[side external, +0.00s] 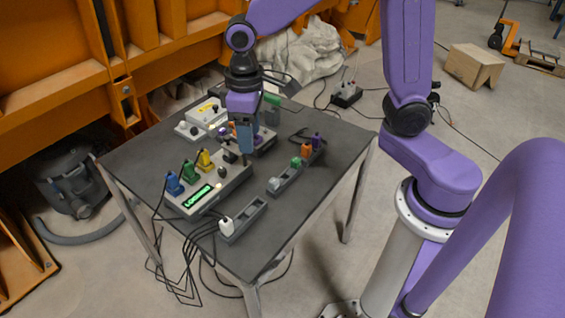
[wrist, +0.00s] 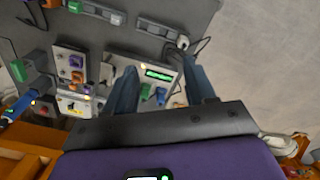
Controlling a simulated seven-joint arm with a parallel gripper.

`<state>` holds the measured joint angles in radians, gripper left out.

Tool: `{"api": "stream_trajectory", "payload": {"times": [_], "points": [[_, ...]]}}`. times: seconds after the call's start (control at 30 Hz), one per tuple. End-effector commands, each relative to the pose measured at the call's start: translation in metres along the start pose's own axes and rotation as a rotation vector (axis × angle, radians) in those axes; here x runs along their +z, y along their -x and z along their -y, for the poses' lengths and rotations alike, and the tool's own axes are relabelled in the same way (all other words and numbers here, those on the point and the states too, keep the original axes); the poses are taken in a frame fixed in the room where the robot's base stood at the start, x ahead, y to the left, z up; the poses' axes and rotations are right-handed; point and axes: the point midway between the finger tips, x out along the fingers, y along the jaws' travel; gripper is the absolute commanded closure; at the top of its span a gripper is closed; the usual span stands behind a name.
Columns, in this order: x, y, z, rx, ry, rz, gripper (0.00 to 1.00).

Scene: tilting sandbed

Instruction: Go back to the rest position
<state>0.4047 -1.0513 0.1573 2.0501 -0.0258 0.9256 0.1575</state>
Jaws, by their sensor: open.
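My gripper (side external: 245,148) hangs over the middle of the dark table (side external: 140,155), fingers pointing down. In the wrist view my gripper (wrist: 163,82) has its two blue fingers spread, with nothing held between them. Between and beyond the fingers is a grey panel (side external: 235,180) with a lit green display (side external: 198,196); the display also shows in the wrist view (wrist: 159,74). Blue (side external: 174,184), green (side external: 190,171) and yellow (side external: 205,160) plugs stand along this panel. I cannot tell the exact height of the fingertips above it.
A grey strip (side external: 252,213) with a white plug (side external: 226,226) lies at the table's front. Another strip (side external: 287,179) to the right carries several coloured plugs. More boxes (side external: 205,113) stand behind. Cables hang off the front-left edge. The table's right side has free room.

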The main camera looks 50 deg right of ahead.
Motion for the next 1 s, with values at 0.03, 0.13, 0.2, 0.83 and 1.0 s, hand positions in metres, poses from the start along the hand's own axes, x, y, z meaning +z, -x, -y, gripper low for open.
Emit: {"api": "stream_trajectory", "payload": {"times": [0.03, 0.13, 0.2, 0.83, 1.0], "points": [[0.015, 0.004, 0.005, -0.003, 0.043, -0.004, 0.45], [0.043, 0.008, 0.015, -0.007, 0.123, -0.008, 0.45], [0.064, 0.010, 0.020, -0.010, 0.180, -0.010, 0.45], [0.213, 0.008, 0.034, -0.032, 0.582, -0.024, 0.45], [0.216, 0.008, 0.034, -0.032, 0.593, -0.024, 0.45]]}}
